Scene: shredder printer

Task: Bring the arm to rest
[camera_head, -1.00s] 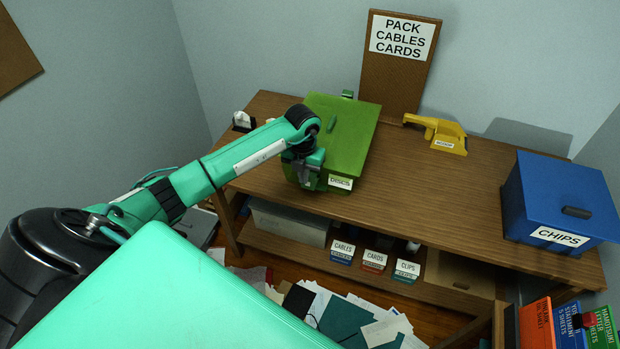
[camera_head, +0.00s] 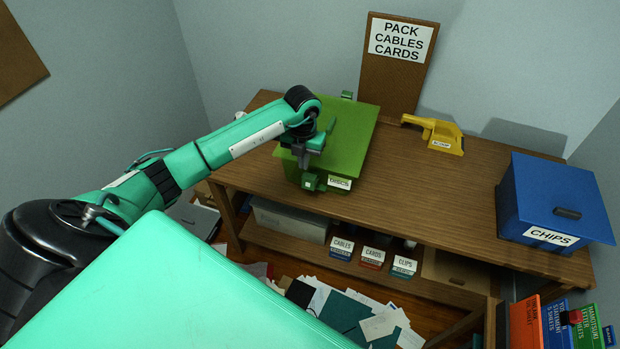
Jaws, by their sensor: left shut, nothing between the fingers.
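My left arm reaches in from the left in the head view, over the left part of the wooden desk. Its left gripper (camera_head: 306,160) points down in front of the green DISCS box (camera_head: 350,140) and covers part of its lid. The fingers are small in the view; they look shut with nothing held. I cannot tell whether they touch the box. The lid of the green box lies closed. My right gripper is not in view.
The wooden desk (camera_head: 430,190) has clear room in the middle. A blue CHIPS box (camera_head: 550,195) stands at right, a yellow tool (camera_head: 440,135) at the back, a sign board (camera_head: 395,80) behind. Labelled bins (camera_head: 372,257) sit on the lower shelf. Papers (camera_head: 350,310) litter the floor.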

